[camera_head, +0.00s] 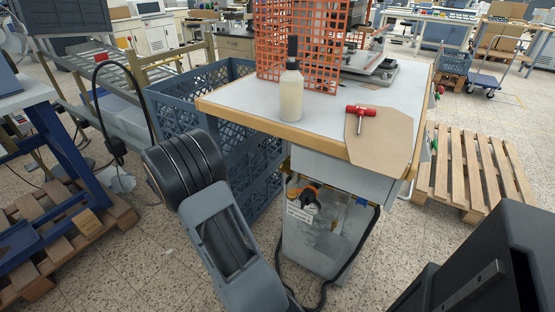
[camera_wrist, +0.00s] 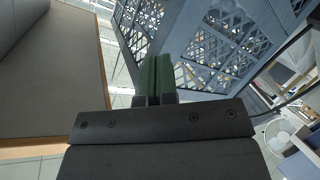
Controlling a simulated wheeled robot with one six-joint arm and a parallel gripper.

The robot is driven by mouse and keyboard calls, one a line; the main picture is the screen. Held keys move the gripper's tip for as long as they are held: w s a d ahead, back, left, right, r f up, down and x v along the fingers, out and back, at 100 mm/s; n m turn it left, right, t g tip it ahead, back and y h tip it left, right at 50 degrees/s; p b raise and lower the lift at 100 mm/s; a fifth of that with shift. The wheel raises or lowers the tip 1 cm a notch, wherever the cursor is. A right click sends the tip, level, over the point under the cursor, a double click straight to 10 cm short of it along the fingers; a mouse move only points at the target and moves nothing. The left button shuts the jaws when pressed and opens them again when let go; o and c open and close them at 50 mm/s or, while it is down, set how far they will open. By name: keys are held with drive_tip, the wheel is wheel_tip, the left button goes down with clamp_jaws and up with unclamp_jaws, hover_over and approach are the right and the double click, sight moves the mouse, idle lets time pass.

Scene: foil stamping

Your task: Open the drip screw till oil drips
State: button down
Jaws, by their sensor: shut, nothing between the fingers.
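I cannot make out a drip screw or any dripping oil for certain. Under the worktable (camera_head: 230,97) in the head view is a grey box unit (camera_head: 315,245) with an orange and black fitting (camera_head: 308,194) and a small white label; the fitting is too small to tell what it is. My gripper (camera_wrist: 155,78) shows in the wrist view with its green fingers together and nothing between them. It points toward blue lattice crates (camera_wrist: 205,45), apart from the box unit. In the head view only my arm shows, in front of the table; the fingers are hidden.
On the table stand a pale bottle with a black top (camera_head: 291,93), a red-handled tool (camera_head: 361,112) on a brown sheet (camera_head: 385,138), and an orange mesh guard (camera_head: 322,55). Blue crates (camera_head: 185,105) stand left of the table. A wooden pallet (camera_head: 478,165) lies at right.

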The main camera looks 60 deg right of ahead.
drive_tip(key=s+d+m+g+h+p, duration=0.1)
drive_tip(key=s+d+m+g+p, duration=0.2)
drive_tip(key=s+g, duration=0.45)
drive_tip(key=g+y, duration=0.3)
drive_tip(key=g, duration=0.6)
approach(288, 176)
drive_tip(key=shift+t, duration=0.25)
drive_tip(key=shift+x, duration=3.25)
drive_tip(key=shift+s+r, duration=0.1)
drive_tip(key=shift+r, duration=0.05)
